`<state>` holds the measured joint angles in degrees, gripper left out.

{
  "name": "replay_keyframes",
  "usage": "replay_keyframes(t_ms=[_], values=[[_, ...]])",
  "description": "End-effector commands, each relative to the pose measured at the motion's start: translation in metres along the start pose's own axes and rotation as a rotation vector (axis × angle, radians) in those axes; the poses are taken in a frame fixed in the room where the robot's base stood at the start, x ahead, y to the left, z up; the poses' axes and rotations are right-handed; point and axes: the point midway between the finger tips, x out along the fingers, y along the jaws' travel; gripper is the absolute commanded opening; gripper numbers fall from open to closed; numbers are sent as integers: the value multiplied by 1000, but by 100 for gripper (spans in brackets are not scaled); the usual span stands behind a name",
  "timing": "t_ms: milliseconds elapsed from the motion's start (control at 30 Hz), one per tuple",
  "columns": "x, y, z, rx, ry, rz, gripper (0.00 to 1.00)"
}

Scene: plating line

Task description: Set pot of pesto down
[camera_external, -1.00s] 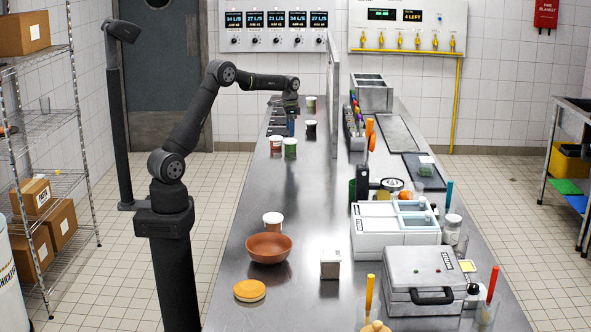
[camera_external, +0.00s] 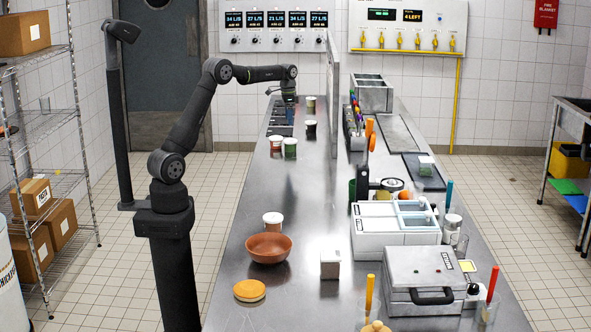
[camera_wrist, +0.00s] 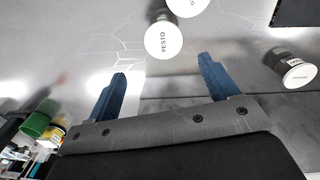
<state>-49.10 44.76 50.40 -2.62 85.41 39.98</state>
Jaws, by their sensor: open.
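The pot of pesto stands upright on the steel counter, its white lid lettered PESTO (camera_wrist: 163,41) in the wrist view. In the external view a green pot with a white lid (camera_external: 290,148), which appears to be it, stands beside a reddish-brown pot (camera_external: 276,146). My gripper (camera_wrist: 158,84) is open, with its two blue fingers spread and nothing between them. The pot lies beyond the fingertips, apart from them. In the external view my gripper (camera_external: 289,110) is above the counter, behind the green pot.
A second white lid (camera_wrist: 187,5) is close to the pesto, partly cut off. A dark pot (camera_wrist: 296,72) stands to the right; it also shows in the external view (camera_external: 310,130). An upright panel (camera_external: 333,95) borders this strip. The counter's front left has a terracotta bowl (camera_external: 268,248).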

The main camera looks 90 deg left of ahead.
Motion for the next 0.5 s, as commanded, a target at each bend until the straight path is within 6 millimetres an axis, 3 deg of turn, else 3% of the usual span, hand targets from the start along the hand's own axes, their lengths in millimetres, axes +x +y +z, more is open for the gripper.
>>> replay_keyframes(t_ms=[233, 500], values=[[31, -10, 49, 178, 241, 249, 79], [37, -29, 100, 317, 717, 314, 79]])
